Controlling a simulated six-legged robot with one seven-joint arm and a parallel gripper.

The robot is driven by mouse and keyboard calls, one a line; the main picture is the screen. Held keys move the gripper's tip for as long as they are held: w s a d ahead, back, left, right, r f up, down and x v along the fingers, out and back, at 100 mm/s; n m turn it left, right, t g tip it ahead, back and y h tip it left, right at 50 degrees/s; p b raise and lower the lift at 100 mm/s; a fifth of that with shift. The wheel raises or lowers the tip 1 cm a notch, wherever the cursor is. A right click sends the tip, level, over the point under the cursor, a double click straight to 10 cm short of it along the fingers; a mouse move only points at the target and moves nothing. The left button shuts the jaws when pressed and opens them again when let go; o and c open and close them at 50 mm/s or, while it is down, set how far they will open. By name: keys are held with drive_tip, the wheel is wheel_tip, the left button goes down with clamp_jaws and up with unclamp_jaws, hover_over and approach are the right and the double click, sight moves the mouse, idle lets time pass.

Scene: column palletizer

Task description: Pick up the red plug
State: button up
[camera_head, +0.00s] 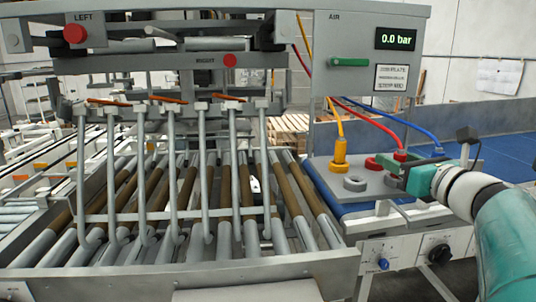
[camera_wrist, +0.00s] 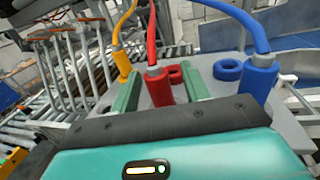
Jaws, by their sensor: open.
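The red plug (camera_head: 401,155) stands on a grey plate (camera_head: 335,171), with a red hose rising from its top. In the wrist view the red plug (camera_wrist: 158,86) stands upright between the two green fingers of my gripper (camera_wrist: 161,77). The fingers are apart, one on each side of it, with a visible gap at least on the right; contact on the left is unclear. In the head view my gripper (camera_head: 408,172) reaches in from the right, and its fingers partly hide the plug's lower part.
A yellow plug (camera_head: 339,153) stands left of the red one; a blue plug (camera_wrist: 260,76) stands to the right. A grey ring (camera_head: 355,183), a red ring (camera_head: 374,164) and a blue ring (camera_wrist: 228,69) sit on the plate. The panel (camera_head: 368,60) reads 0.0 bar. Rollers (camera_head: 190,200) lie left.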

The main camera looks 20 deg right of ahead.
sight(401, 153)
drive_tip(key=shift+a, duration=0.1)
drive_tip(key=shift+s+a+r, duration=0.1)
drive_tip(key=shift+s, duration=0.1)
drive_tip(key=shift+c, duration=0.3)
drive_tip(key=shift+w+d, duration=0.2)
drive_tip(key=shift+d, duration=0.05)
drive_tip(key=c, duration=0.3)
drive_tip(key=shift+s+a, duration=0.15)
drive_tip(key=c, duration=0.6)
wheel_tip(401, 153, up, 10)
drive_tip(key=shift+f, duration=0.1)
